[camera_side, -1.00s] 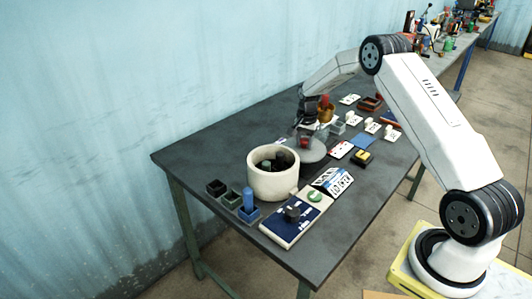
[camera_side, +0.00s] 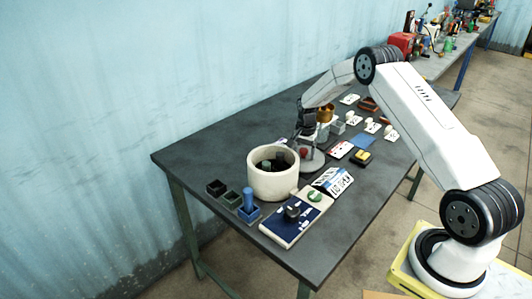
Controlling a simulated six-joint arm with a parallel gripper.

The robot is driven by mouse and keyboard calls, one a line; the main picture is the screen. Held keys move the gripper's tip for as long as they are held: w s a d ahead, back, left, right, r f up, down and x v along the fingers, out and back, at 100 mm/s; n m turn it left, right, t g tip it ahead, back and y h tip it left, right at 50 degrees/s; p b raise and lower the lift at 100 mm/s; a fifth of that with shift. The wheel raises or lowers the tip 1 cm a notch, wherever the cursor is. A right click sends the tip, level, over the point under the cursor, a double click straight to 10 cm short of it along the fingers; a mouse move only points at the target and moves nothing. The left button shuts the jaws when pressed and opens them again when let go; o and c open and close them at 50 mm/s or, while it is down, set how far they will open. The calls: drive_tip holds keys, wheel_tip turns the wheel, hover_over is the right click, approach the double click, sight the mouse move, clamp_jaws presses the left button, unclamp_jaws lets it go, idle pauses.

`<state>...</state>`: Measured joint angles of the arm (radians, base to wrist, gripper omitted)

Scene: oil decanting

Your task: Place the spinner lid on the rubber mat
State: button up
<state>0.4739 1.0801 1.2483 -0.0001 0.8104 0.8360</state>
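The spinner lid is a pale grey disc (camera_side: 315,163) with a red knob (camera_side: 303,152). It is just right of and behind the cream round spinner pot (camera_side: 272,187), whose wall hides part of it. My gripper (camera_side: 303,146) points down over the lid, with its fingers at the knob, and appears shut on it. I cannot tell whether the lid touches the surface below. The pot is open, with dark and green items inside. I cannot identify the rubber mat with certainty; a flat blue square (camera_side: 362,141) lies farther right on the table.
A blue control panel (camera_side: 285,228) with a dark knob and a label plate (camera_side: 332,181) lie in front of the pot. Small holders (camera_side: 230,199) stand to its left. A brass cup (camera_side: 325,115) and several small parts and cards are behind.

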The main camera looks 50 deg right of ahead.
sight(303, 150)
drive_tip(key=shift+r, duration=0.1)
wheel_tip(303, 150, up, 12)
idle(1.0)
drive_tip(key=shift+a+r, duration=0.1)
drive_tip(key=shift+a, duration=0.05)
idle(0.3)
drive_tip(key=s+a+r+n+t, duration=0.1)
drive_tip(key=s+a+n, duration=0.3)
drive_tip(key=a, duration=0.4)
drive_tip(key=s+a+r+n, duration=0.2)
drive_tip(key=s+a+n, duration=0.1)
drive_tip(key=a, duration=0.4)
drive_tip(key=s+a+n, duration=0.4)
drive_tip(key=s+a, duration=0.1)
drive_tip(key=s, duration=0.2)
drive_tip(key=s+a+f+n+t, duration=0.1)
drive_tip(key=s+a+n, duration=0.3)
drive_tip(key=s, duration=0.4)
drive_tip(key=shift+a+f+t, duration=0.15)
drive_tip(key=shift+a+t, duration=0.15)
drive_tip(key=shift+a, duration=0.4)
